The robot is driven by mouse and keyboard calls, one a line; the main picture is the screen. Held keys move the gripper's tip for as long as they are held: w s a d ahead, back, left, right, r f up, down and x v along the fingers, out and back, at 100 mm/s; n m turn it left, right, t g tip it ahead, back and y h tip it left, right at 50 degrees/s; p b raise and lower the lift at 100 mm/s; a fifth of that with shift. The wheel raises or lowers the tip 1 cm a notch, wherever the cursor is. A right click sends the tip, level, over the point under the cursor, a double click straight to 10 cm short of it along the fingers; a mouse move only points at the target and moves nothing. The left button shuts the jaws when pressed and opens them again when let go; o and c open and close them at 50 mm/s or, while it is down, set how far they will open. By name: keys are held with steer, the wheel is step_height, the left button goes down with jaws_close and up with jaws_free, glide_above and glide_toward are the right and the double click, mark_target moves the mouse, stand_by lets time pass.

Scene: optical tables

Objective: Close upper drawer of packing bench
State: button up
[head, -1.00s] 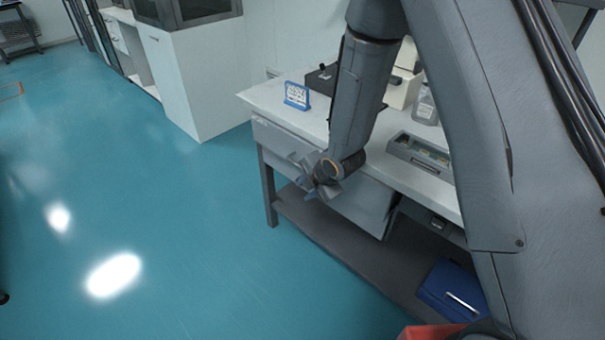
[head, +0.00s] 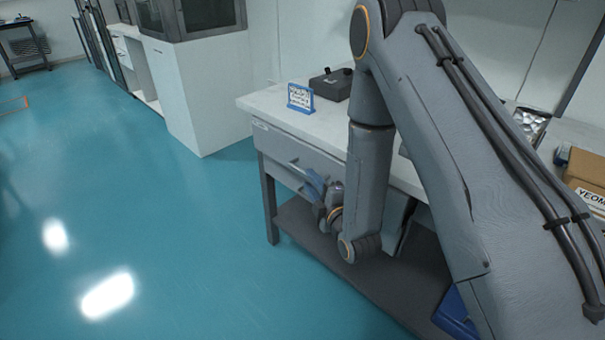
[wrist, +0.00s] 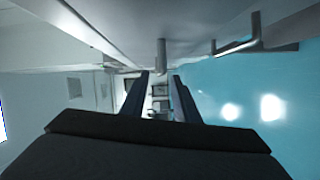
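The packing bench (head: 262,103) has a white top, a grey frame and grey drawer fronts. The upper drawer front (head: 283,146) shows at the bench's left end, partly hidden by my arm; I cannot tell how far out it stands. My gripper (head: 314,186) is beside the drawer fronts, below the bench top. In the wrist view my gripper (wrist: 160,97) has its fingers apart with nothing between them. A grey handle (wrist: 162,54) shows just beyond the fingertips, and a second bar handle (wrist: 245,44) shows to its right. Contact with the drawer cannot be told.
A blue sign (head: 300,98) and a black box (head: 331,84) stand on the bench top. A grey lower shelf (head: 318,255) holds a blue case (head: 452,318). A white cabinet (head: 205,95) stands behind. A cardboard box (head: 588,178) is at right. The floor at left is clear.

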mark_target(303, 172)
steer(key=x, duration=0.6)
steer(key=shift+w+a+p, duration=0.15)
steer(key=shift+w+p, duration=0.05)
steer(key=shift+p, duration=0.1)
jaws_close()
